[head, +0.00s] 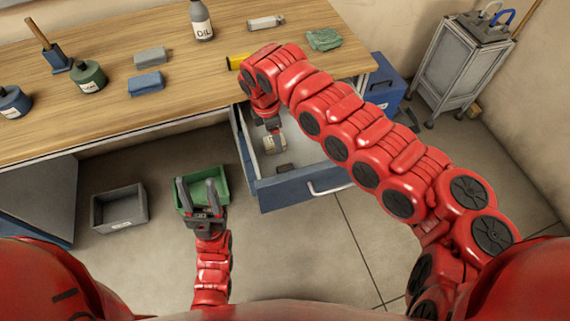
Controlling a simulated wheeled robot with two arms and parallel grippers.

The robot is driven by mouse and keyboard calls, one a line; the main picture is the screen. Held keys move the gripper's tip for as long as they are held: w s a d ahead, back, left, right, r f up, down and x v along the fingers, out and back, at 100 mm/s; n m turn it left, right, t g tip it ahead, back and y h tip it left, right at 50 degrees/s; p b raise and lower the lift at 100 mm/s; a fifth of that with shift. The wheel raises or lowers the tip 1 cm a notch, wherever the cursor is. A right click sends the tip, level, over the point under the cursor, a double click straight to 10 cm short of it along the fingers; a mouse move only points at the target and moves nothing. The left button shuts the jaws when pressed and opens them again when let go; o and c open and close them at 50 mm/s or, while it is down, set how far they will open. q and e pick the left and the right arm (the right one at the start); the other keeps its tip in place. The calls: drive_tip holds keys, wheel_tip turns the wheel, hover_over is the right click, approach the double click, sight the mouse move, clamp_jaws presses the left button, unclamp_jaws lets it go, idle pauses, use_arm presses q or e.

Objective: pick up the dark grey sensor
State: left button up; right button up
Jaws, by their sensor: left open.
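A small dark grey block (285,169), which looks like the sensor, lies on the floor of the open drawer (295,186), towards its front. A tan roll-like item (273,144) lies behind it in the drawer. My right gripper (271,128) points down into the drawer just above the tan item, a little behind the dark block. Its fingers are small and partly hidden, so I cannot see whether they are apart. My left gripper (199,187) is open and empty, its fingers pointing away from me in front of the green bin (222,171).
A grey bin (119,207) stands left of the green bin on the floor. The wooden worktop (190,110) holds an oil bottle (201,20), a yellow item (236,62), grey-blue blocks (147,83) and jars. A blue box (384,85) and a grey cabinet (462,62) stand at right.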

drive_tip(key=p, duration=0.2)
hover_over(285, 167)
drive_tip(key=a, duration=0.2)
drive_tip(key=f, duration=1.1)
drive_tip(key=shift+d, duration=0.25)
drive_tip(key=f, duration=0.2)
drive_tip(key=d+f+p, duration=0.1)
drive_tip(key=f, duration=0.1)
drive_tip(key=shift+s+d+f, duration=0.15)
drive_tip(key=shift+f, duration=0.1)
drive_tip(key=shift+d+f, duration=0.15)
drive_tip(key=shift+f, duration=0.55)
clamp_jaws()
